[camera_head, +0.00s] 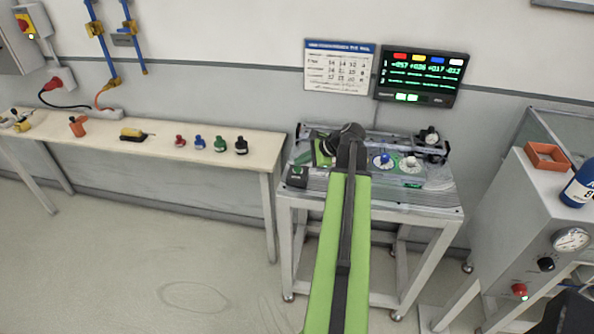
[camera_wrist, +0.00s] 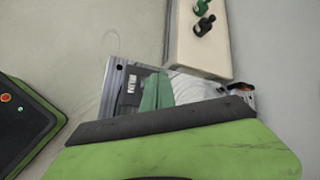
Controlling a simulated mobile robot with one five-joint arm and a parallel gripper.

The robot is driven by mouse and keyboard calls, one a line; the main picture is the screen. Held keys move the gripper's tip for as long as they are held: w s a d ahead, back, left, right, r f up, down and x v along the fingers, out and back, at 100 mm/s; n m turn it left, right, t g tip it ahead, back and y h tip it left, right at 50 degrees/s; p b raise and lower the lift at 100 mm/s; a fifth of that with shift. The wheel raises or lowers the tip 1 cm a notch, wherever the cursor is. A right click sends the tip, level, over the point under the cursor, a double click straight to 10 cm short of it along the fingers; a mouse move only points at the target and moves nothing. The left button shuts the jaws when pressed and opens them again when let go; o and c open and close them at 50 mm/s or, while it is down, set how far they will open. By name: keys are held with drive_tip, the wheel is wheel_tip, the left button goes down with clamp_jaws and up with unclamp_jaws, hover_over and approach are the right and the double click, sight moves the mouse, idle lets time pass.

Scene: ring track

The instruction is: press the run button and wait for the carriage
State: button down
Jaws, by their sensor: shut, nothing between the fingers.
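The ring track bench (camera_head: 440,200) stands ahead in the head view, with a clear-covered top. A small dark box with a green button (camera_head: 298,170) sits at its left front corner. I take this as the run button. My gripper (camera_head: 322,152) is shut and empty, just right of and behind that box, partly hidden by my arm. I cannot pick out the carriage for sure; my arm covers part of the track.
A blue knob (camera_head: 383,160) and a white dial (camera_head: 410,163) sit on the bench. A lit display (camera_head: 422,77) hangs behind. A cabinet (camera_head: 500,220) with a gauge and red button is right. Floor at left front is clear.

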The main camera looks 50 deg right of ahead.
drive_tip(key=shift+f, duration=0.1)
drive_tip(key=shift+w+f+b, duration=0.1)
drive_tip(key=shift+f+b, duration=0.2)
drive_tip(key=shift+b, duration=0.1)
drive_tip(key=shift+f+b, duration=0.5)
idle(0.6)
drive_tip(key=shift+r, duration=0.1)
drive_tip(key=shift+r+p, duration=0.8)
drive_tip(key=shift+p, duration=0.1)
